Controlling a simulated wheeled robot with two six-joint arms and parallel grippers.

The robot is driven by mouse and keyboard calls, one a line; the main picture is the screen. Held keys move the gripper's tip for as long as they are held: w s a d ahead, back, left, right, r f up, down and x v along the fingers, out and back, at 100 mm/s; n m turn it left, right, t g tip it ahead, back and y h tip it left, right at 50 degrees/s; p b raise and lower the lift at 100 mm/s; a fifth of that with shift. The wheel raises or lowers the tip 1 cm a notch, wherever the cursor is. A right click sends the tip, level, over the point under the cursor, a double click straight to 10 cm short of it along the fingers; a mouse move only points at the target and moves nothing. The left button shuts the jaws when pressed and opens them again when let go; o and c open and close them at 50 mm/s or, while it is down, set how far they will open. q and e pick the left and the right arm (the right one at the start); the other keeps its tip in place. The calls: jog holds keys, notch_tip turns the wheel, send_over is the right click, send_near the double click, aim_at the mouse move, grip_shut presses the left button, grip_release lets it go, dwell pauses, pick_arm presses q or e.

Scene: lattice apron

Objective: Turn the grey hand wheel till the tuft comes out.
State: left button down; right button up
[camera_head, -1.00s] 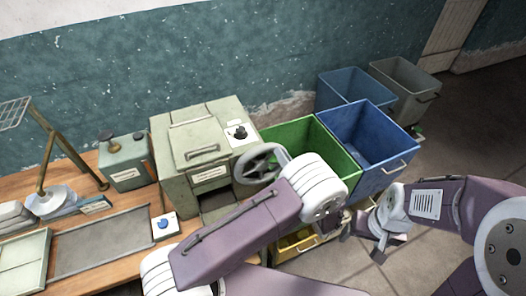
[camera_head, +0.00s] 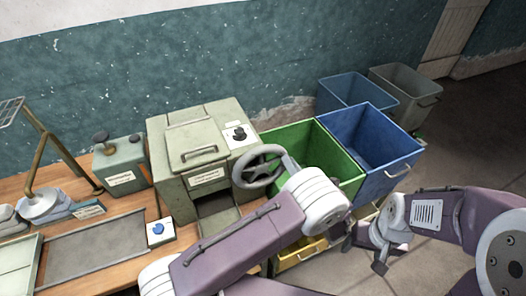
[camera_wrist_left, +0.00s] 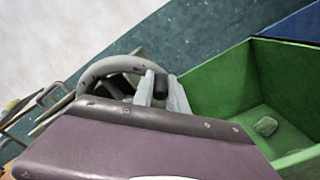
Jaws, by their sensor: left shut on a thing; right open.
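The grey hand wheel (camera_head: 238,173) is on the right side of a grey-green machine (camera_head: 178,137). My left gripper (camera_head: 286,161) is shut on the wheel's rim at its right side. In the left wrist view the wheel (camera_wrist_left: 104,68) shows behind my arm, with the gripper fingers (camera_wrist_left: 161,88) closed at its right edge. A dark opening (camera_head: 212,201) shows low in the machine's front. I see no tuft there; much of the inside is hidden. My right gripper (camera_head: 362,252) is open and empty, low in front of the bins.
A green bin (camera_head: 336,146) stands right beside the wheel, with a small pale lump (camera_wrist_left: 265,126) inside. A blue bin (camera_head: 395,142) stands beyond it. A yellow bin (camera_head: 300,256) is partly hidden below my left arm. A canister (camera_head: 120,164) and tray (camera_head: 92,246) are on the left.

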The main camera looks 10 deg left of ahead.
aim_at(282, 171)
pick_arm(q)
notch_tip(282, 171, down, 7)
jog(key=b, duration=0.4)
jog(key=shift+s+a+b, duration=0.15)
jog(key=shift+b, duration=0.25)
jog(key=shift+s+a+f, duration=0.1)
jog(key=shift+a+f, duration=0.05)
jog(key=shift+f, duration=0.15)
jog(key=shift+r, duration=0.15)
